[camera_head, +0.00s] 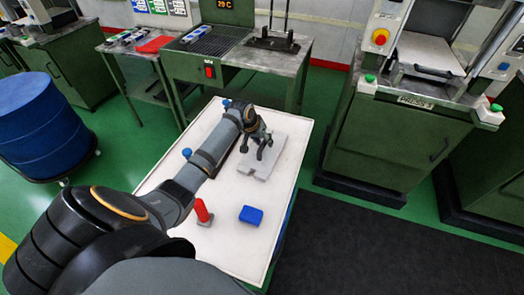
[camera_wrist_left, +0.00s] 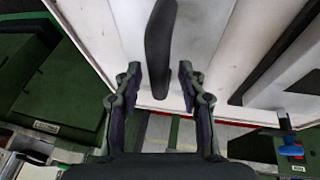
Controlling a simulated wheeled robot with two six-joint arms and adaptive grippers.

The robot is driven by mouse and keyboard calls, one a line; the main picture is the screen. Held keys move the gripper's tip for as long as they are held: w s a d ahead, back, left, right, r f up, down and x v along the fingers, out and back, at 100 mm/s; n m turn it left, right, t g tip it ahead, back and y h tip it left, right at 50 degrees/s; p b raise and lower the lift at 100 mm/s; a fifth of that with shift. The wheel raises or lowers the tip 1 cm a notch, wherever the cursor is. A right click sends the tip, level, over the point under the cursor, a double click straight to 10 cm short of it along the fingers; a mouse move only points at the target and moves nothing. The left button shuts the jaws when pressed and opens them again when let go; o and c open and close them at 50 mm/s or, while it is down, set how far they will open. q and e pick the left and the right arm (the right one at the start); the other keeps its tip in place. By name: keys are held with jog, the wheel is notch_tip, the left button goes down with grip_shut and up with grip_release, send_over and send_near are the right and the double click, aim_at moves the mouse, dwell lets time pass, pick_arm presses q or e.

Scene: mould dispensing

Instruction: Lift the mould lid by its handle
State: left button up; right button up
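The mould (camera_head: 272,157) is a light grey slab on the white tabletop, partly covered by my left arm. My left gripper (camera_head: 263,147) is over it, fingers pointing down. In the left wrist view a black bar-shaped handle (camera_wrist_left: 160,45) runs up from between the fingertips of my left gripper (camera_wrist_left: 160,78). The fingers stand apart on both sides of the handle, with a visible gap on each side. The pale surface under the handle shows in the left wrist view. My right gripper is not in view.
The white table (camera_head: 228,250) also holds a red-handled tool (camera_head: 202,211), a blue block (camera_head: 251,215) and blue knobs (camera_head: 187,152) left of my arm. A second dark bar (camera_wrist_left: 280,55) lies right of the handle. Green machines stand behind and right.

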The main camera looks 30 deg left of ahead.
pick_arm(q)
grip_shut()
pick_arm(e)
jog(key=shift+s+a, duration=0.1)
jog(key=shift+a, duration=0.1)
pick_arm(q)
jog(key=shift+w, duration=0.1)
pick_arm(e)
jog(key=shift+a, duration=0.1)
pick_arm(q)
jog(key=shift+r, duration=0.2)
